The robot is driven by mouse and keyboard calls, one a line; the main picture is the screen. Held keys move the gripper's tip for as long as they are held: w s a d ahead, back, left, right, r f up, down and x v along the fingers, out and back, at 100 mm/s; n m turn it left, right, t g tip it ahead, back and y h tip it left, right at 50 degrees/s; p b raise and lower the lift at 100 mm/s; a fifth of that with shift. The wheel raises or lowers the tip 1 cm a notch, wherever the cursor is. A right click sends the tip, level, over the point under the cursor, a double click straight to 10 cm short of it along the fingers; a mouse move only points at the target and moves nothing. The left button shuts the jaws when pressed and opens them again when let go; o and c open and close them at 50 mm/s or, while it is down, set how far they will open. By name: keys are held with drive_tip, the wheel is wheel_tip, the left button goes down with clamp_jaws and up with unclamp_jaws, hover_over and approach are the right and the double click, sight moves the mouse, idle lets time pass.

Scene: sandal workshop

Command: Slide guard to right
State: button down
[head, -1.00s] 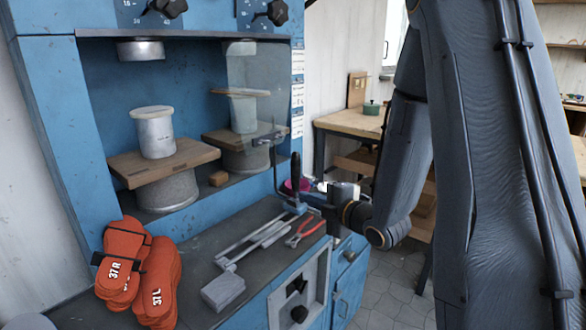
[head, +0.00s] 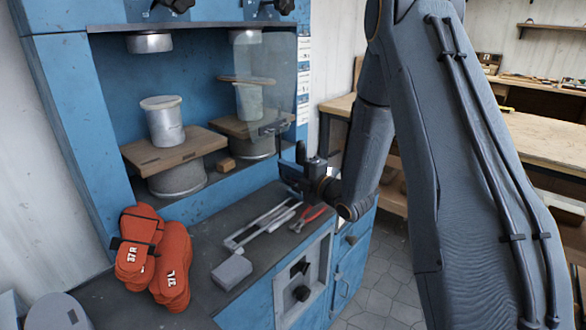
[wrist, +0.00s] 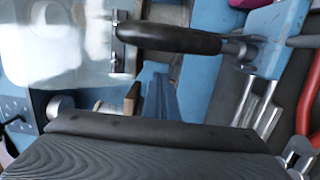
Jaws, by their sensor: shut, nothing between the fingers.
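The guard (head: 265,85) is a clear panel over the right part of the blue press opening. It also shows at the left of the wrist view (wrist: 70,45). Its black handle (wrist: 170,38) lies across the top of the wrist view, fixed to a metal bracket. My gripper (head: 288,174) is shut and empty, just below the guard's lower right corner. In the wrist view a dark part of it fills the bottom, apart from the handle in the picture. In the head view my gripper hides most of the handle, so contact cannot be told.
A metal cylinder (head: 164,121) stands on a wooden board (head: 150,158) in the press. A wooden table (head: 545,140) stands at right.

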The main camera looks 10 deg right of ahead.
drive_tip(key=shift+w+d+p, duration=0.15)
drive_tip(key=shift+d+p, duration=0.35)
drive_tip(key=shift+d, duration=1.3)
drive_tip(key=shift+d, duration=0.1)
drive_tip(key=w+d+b, duration=0.1)
drive_tip(key=d, duration=0.1)
drive_tip(key=w+d+b, duration=0.2)
drive_tip(key=shift+r, duration=0.1)
